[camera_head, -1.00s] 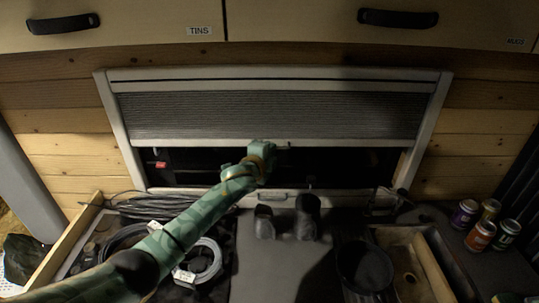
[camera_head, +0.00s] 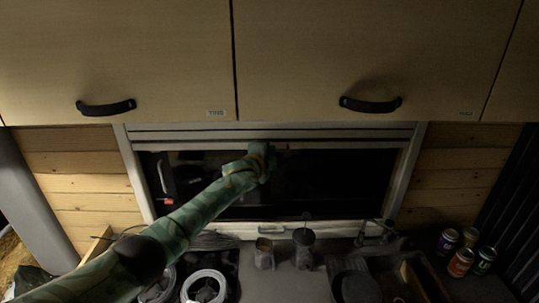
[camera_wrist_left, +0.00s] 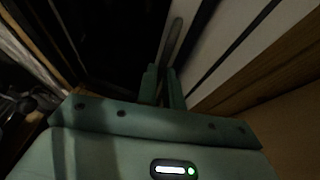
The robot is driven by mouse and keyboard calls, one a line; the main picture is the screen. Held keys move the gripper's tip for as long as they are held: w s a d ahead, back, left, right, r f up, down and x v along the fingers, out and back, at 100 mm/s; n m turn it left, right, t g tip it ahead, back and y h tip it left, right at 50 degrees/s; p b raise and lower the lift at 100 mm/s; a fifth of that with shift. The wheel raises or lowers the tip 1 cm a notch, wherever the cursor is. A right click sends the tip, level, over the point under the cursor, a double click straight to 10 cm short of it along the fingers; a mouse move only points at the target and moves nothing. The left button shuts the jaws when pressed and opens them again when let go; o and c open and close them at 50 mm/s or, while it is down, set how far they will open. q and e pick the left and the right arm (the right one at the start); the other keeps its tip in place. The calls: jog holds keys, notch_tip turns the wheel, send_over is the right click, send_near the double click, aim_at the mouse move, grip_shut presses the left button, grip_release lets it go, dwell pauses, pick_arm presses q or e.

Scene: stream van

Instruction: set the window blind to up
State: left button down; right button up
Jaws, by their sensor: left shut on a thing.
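The window blind (camera_head: 340,144) is gathered at the top of the pale window frame (camera_head: 402,185), with its bottom bar just under the top edge. Dark glass (camera_head: 325,185) shows below it. My left gripper (camera_head: 274,149) is up at the bar, its arm reaching in from the lower left. In the left wrist view its fingers (camera_wrist_left: 163,88) are shut on the blind's bar (camera_wrist_left: 176,38), a pale strip running away from them. The exact grip is dim. My right gripper is not in view.
Overhead cupboards (camera_head: 380,50) with black handles hang just above the window.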

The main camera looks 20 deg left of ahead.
pick_arm(q)
jog(key=c, duration=1.5)
grip_release()
jog(key=shift+a, duration=0.1)
jog(key=v, duration=1.6)
jog(key=shift+s, duration=0.2)
jog(key=shift+f, duration=0.1)
